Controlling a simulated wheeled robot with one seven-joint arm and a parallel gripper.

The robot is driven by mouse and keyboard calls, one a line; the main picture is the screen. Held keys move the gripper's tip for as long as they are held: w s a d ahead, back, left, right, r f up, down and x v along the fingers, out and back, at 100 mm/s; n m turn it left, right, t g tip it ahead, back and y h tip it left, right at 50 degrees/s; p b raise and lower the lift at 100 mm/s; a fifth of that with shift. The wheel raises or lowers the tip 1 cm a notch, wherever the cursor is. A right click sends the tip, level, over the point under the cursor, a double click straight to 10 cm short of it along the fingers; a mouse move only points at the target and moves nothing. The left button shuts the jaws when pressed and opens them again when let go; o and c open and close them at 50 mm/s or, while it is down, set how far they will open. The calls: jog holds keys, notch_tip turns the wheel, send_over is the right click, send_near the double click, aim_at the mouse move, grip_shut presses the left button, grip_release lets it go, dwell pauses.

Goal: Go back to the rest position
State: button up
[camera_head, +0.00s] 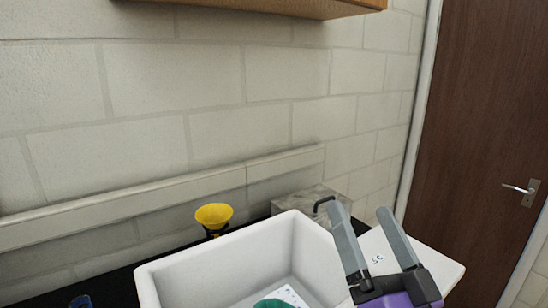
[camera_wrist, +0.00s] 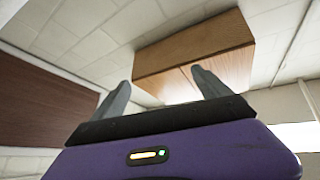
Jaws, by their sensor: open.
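My gripper (camera_head: 364,216) is at the lower right in the head view, with two grey fingers apart and nothing between them. It is raised in front of the right end of a white bin. In the wrist view my gripper (camera_wrist: 158,84) points up toward the wall and a wooden cabinet (camera_wrist: 190,55), its fingers spread and empty.
The white bin (camera_head: 190,270) holds a green item (camera_head: 272,303) and a white patterned piece. A yellow funnel-shaped item (camera_head: 214,215) stands behind it on the dark counter (camera_head: 110,285). A brown door (camera_head: 480,130) is at right. The cabinet (camera_head: 300,6) hangs above.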

jog(key=s+d+f+m+g+h+b, duration=0.1)
jog(key=s+d+f+h, duration=0.2)
jog(key=s+f, duration=0.45)
jog(key=s+d+f+m+g+h, duration=0.1)
jog(key=s+d+f+h, duration=0.25)
jog(key=s+f, duration=0.4)
jog(key=s+f+n+g+y+b, duration=0.1)
jog(key=s+f+n+g, duration=0.3)
jog(key=s+f, duration=1.3)
jog(key=s+g+b, duration=0.1)
jog(key=s+g, duration=0.1)
jog(key=s, duration=0.1)
jog(key=shift+f, duration=0.3)
